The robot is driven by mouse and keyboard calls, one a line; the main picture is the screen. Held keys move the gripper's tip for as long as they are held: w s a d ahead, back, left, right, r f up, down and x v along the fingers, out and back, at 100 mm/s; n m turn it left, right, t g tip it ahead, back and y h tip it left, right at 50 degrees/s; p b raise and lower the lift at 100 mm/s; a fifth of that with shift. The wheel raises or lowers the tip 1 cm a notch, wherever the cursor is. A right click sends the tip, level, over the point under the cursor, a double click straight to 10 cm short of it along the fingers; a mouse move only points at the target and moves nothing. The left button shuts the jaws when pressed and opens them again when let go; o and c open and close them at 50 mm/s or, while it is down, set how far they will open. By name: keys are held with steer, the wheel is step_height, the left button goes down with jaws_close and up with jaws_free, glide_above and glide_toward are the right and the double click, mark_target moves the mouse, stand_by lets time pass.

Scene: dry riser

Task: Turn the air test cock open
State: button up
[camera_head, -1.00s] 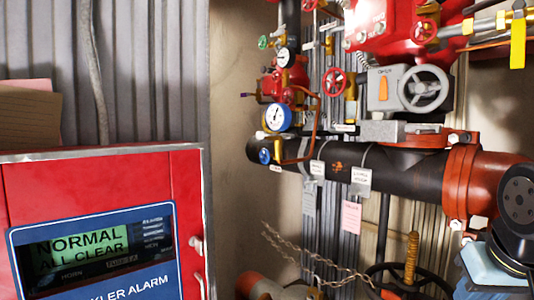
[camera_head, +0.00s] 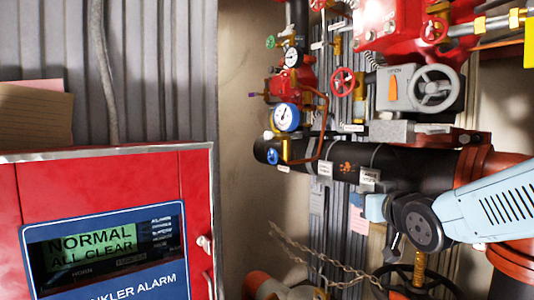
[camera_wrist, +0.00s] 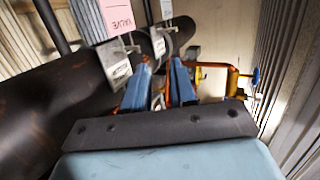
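I cannot tell for certain which fitting is the air test cock. A small blue-handled fitting (camera_head: 271,156) sits at the left end of the black pipe (camera_head: 340,168), with a brass body and a copper tube beside it. It also shows in the wrist view as a blue handle (camera_wrist: 256,77), right of my gripper. A thin purple lever (camera_head: 254,94) sticks out left, higher up. My gripper (camera_wrist: 161,66) has two blue fingers spread apart, with the copper tube and white tags beyond them. I see nothing clearly held. In the head view my arm reaches in from the right, below the pipe.
A red alarm panel (camera_head: 105,180) reading NORMAL fills the lower left. A blue-rimmed gauge (camera_head: 286,117) is above the pipe end. A grey actuator with a handwheel (camera_head: 434,88) and red valve wheels (camera_head: 342,82) crowd above. A chain (camera_head: 315,257) hangs below; bare wall lies left of the pipe.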

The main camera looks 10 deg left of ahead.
steer(key=a+r+n+y, duration=0.3)
steer(key=a+y, duration=0.3)
steer(key=a, duration=0.3)
steer(key=n+y, duration=0.2)
steer(key=y, duration=0.3)
glide_toward(268, 152)
steer(key=shift+g, duration=0.3)
steer(key=x, duration=1)
steer(key=shift+w+r, duration=0.1)
steer(key=shift+w, duration=0.5)
